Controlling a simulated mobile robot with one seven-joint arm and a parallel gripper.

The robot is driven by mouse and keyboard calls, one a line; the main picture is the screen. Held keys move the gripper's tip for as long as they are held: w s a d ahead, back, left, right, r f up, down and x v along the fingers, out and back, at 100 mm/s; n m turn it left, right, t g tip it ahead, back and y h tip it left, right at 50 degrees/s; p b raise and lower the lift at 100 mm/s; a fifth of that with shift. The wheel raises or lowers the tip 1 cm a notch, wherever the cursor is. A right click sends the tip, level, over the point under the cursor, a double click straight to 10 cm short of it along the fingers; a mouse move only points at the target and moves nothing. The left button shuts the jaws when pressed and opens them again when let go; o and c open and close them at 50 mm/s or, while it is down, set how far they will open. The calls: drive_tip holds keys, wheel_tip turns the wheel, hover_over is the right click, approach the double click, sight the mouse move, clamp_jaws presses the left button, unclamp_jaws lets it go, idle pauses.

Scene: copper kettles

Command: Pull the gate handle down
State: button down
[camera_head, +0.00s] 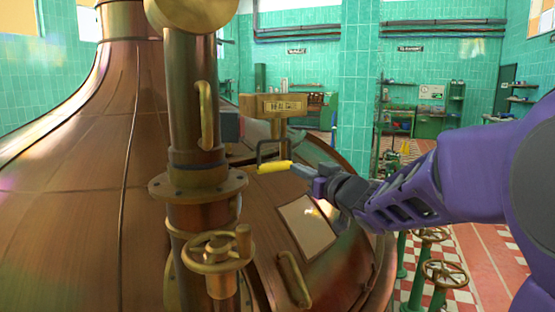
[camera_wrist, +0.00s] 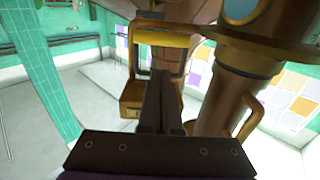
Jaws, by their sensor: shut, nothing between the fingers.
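The gate handle (camera_head: 273,167) is a dark bracket with a yellow grip, in front of a brass post in the head view. Its grip lies nearly level. In the wrist view the yellow grip (camera_wrist: 163,38) crosses the top middle on its dark bracket. My gripper (camera_head: 296,169) comes in from the right, its tips at the right end of the grip. In the wrist view my gripper (camera_wrist: 160,76) has its fingers together, pointing at the bracket just below the grip. Whether they touch the handle cannot be told. Nothing is held.
A thick brass pipe (camera_head: 196,90) with a flange and handwheel (camera_head: 215,250) stands left of the handle. A large copper kettle (camera_head: 80,190) fills the left. A hatch window (camera_head: 305,227) lies below my gripper.

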sight(275, 135)
drive_tip(key=x, duration=1)
drive_tip(key=shift+a, duration=0.1)
